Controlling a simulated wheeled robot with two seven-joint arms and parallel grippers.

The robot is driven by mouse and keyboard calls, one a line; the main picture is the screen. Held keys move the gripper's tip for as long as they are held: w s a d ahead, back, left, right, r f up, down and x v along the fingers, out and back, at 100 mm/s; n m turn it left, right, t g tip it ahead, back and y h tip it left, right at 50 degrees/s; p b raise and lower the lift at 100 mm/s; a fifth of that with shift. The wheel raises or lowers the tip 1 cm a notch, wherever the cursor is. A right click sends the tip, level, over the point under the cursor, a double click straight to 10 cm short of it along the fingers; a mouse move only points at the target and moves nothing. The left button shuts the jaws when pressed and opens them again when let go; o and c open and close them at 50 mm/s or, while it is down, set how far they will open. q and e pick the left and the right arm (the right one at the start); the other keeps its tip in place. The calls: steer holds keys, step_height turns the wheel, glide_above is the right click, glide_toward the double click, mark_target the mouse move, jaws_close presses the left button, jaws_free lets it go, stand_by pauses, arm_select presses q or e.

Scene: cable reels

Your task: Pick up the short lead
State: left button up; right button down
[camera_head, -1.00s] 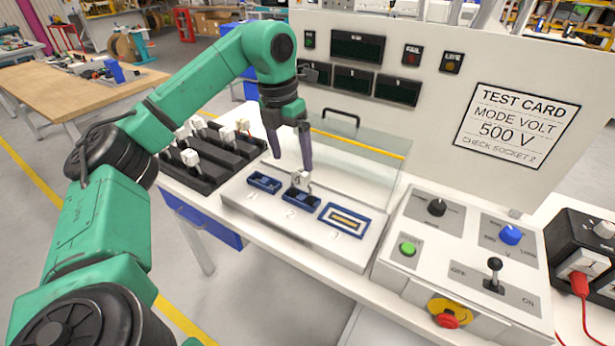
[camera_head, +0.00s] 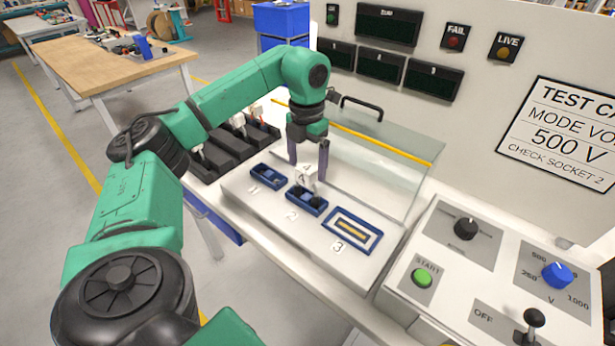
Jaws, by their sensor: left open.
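My left gripper (camera_head: 308,168) is open, its two dark fingers pointing down over the test fixture. A small white block (camera_head: 306,175) marked 4 sits at socket 2 (camera_head: 306,201), just below and between the fingertips. I cannot tell whether they touch it. Socket 1 (camera_head: 268,177) is a blue-rimmed recess to the left, and socket 3 (camera_head: 352,229) is a blue frame with a yellow strip to the right. White plugs (camera_head: 239,121) stand in the black rack (camera_head: 228,147) behind my left arm. I cannot tell which thing is the short lead. My right gripper is not in view.
A clear hinged cover (camera_head: 380,165) with a yellow edge stands raised behind the sockets. A control panel (camera_head: 440,235) with knobs, a green START button and a lever is at right. The upright display panel (camera_head: 480,100) closes off the back.

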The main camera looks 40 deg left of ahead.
arm_select(q)
steer(key=shift+s+f, duration=0.1)
steer(key=shift+f, duration=0.6)
steer(key=shift+s+f, duration=0.1)
steer(key=shift+f, duration=0.35)
jaws_close()
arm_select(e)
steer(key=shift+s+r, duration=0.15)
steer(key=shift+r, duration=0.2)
